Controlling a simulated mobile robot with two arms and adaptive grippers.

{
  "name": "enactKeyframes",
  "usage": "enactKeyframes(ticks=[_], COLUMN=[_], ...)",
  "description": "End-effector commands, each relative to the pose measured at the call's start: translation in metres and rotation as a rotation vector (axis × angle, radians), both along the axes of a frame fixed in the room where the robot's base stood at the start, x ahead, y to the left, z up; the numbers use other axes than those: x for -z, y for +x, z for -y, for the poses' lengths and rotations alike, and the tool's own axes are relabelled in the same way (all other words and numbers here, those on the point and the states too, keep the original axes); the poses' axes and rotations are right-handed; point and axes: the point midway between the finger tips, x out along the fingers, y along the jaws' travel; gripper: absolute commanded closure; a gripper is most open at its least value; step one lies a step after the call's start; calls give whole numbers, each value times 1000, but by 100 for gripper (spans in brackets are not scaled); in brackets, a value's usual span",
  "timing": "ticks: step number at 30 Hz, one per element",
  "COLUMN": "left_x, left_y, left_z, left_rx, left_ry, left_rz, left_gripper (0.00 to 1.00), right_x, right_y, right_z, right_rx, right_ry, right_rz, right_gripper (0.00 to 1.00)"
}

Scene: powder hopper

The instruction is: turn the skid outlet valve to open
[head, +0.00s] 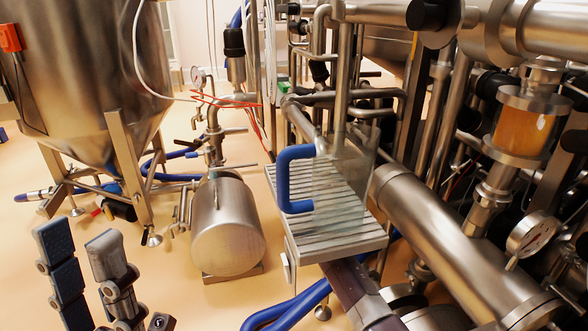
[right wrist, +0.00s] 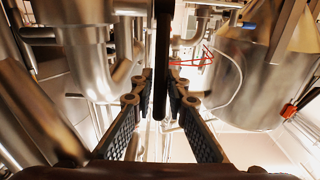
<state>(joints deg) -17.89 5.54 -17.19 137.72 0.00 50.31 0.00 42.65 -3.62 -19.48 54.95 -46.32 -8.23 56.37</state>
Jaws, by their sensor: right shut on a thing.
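In the head view my left gripper (head: 78,238) is at the lower left. Its two fingers stand apart with nothing between them, over the bare floor. In the right wrist view my right gripper (right wrist: 160,85) has its fingers on both sides of a dark upright bar (right wrist: 162,50) and is shut on it. Whether this bar is the skid outlet valve's handle cannot be told. I cannot pick out the outlet valve, or my right gripper, with certainty in the head view.
A steel hopper (head: 90,70) on legs stands at the left. A steel drum (head: 228,225) and a slatted step (head: 335,225) with a blue handle (head: 283,180) stand mid-view. Dense pipework with a gauge (head: 530,233) fills the right. Blue hoses (head: 285,312) lie low.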

Motion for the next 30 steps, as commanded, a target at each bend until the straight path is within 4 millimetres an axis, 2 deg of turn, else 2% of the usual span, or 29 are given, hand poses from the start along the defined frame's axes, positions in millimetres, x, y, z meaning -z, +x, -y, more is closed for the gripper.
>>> enactKeyframes(ticks=[1, 14, 15, 19, 30], left_x=[-2, 2, 2, 2, 1], left_y=[0, -2, -2, -2, -2], left_z=[0, -1, -1, -1, -1], left_rx=[0, 2, 2, 2, 1], left_ry=[-1, -2, -2, -2, -3], left_rz=[-12, -22, -22, -22, -19], left_gripper=[67, 67, 67, 67, 67], right_x=[-6, -3, -3, -2, -1], right_y=[1, 1, 1, 1, -1], right_z=[0, -1, -1, -1, 1], right_rx=[-1, -2, -2, -1, 0], right_ry=[0, -2, -2, -2, -4], right_rz=[-3, -11, -11, -12, -13], right_gripper=[100, 100, 82, 67, 67])
